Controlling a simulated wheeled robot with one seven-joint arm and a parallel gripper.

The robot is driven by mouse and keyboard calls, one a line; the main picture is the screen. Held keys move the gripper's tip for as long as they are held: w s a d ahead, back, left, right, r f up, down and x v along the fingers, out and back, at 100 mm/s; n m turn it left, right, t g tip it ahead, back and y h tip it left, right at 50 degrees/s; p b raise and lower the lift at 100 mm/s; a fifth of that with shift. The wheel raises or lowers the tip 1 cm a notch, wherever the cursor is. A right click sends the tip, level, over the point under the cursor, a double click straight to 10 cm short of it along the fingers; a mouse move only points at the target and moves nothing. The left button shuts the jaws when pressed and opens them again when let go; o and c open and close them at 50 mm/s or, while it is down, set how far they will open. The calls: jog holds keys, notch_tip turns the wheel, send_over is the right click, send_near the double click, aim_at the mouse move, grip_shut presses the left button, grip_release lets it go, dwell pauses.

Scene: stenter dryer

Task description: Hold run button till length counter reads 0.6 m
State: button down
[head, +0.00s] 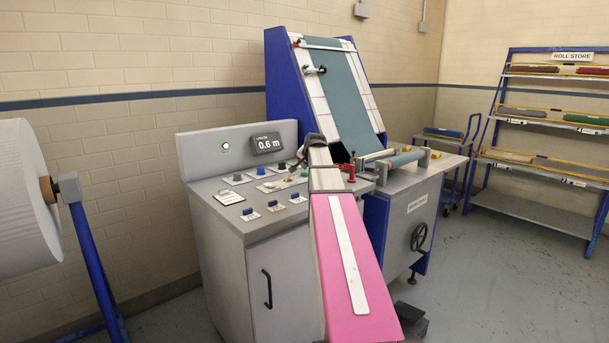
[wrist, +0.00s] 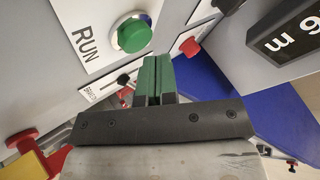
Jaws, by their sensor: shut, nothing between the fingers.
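The length counter (head: 268,143) on the console's upright back panel reads 0.6 m. Part of its screen (wrist: 292,35) shows in the wrist view, with a 6 and an m. The green run button (wrist: 131,35) stands in a pale collar beside the word RUN. My gripper (wrist: 158,62) is shut and empty, its green fingertips close beside the button's lower right edge in the picture. A gap shows between the tips and the button, but I cannot tell their distance in depth. In the head view my arm hides much of this area.
A red button (wrist: 191,46) lies right of my fingertips. The dryer's sloping cloth bed (head: 345,95) rises behind. A white roll (head: 22,195) stands at left.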

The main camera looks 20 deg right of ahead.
aim_at(306, 173)
jog(key=shift+r, duration=0.25)
jog(key=shift+r, duration=2.4)
